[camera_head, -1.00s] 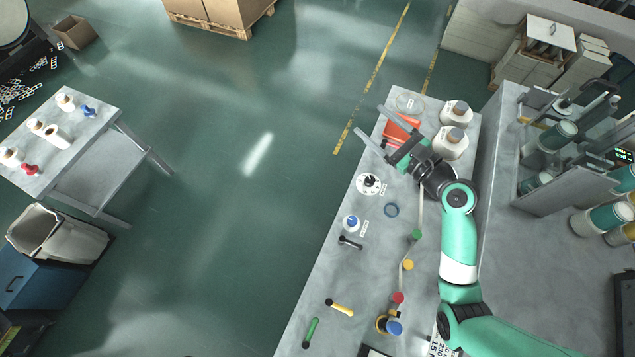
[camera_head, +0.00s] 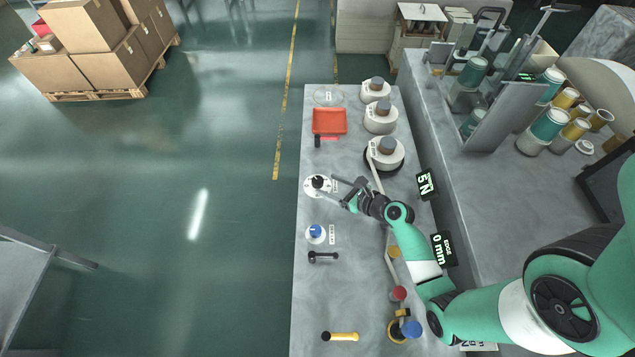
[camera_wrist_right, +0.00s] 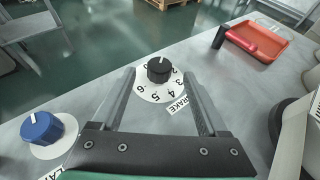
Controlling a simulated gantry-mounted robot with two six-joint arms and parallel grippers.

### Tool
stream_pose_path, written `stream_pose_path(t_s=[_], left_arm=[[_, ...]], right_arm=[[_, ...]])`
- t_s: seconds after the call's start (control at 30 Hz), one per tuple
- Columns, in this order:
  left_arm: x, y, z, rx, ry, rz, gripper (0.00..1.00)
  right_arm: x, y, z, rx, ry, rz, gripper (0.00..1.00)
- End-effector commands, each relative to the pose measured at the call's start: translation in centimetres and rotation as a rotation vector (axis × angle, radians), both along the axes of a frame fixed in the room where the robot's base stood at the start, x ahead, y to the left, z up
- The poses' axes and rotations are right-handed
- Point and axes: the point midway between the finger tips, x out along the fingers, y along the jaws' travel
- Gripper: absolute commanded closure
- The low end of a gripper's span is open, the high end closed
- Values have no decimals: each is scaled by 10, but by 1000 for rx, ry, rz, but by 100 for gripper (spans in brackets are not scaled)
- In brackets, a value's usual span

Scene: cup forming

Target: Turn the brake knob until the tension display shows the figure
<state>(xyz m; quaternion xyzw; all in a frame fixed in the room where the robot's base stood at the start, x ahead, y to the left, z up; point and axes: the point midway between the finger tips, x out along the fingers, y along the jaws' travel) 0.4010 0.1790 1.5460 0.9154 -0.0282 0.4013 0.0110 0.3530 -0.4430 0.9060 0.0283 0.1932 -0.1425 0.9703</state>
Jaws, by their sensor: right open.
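The brake knob (camera_head: 318,181) is black with a pale pointer line and sits on a white numbered dial on the grey bench. In the right wrist view the brake knob (camera_wrist_right: 159,69) shows between my fingertips, with a partly covered label reading "RAKE" beside it. My right gripper (camera_head: 338,189) is open and empty, its fingers reaching left towards the dial. In the wrist view the right gripper (camera_wrist_right: 160,73) has a finger on each side of the knob, with gaps. A black display (camera_head: 426,184) reads "5 N". My left gripper is not in view.
A blue knob (camera_head: 315,231) on a white dial and a black lever (camera_head: 322,257) lie nearer than the brake knob. A red tray (camera_head: 329,121) and spools (camera_head: 386,152) stand farther back. Another display (camera_head: 443,249) reads "0 mm". Open floor lies left of the bench.

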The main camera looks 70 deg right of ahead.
Motion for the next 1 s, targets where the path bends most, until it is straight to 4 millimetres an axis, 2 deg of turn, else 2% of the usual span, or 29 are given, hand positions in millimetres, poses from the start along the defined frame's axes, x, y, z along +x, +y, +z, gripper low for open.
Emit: stream_pose_path(t_s=[0.03, 0.1, 0.3, 0.6, 0.67, 1.0], left_arm=[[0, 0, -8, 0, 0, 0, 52], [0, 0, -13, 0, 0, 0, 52], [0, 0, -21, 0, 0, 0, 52], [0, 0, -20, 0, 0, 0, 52], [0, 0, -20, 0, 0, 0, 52], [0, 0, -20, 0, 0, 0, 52]], right_arm=[[11, -3, -8, -1, -1, 4, 24], [24, -7, -13, -2, -1, 4, 24], [47, -14, -22, -1, -1, 1, 24], [51, -15, -22, 0, 0, 0, 24], [51, -15, -22, 0, 0, 0, 32], [51, -15, -22, 0, 0, 0, 94]])
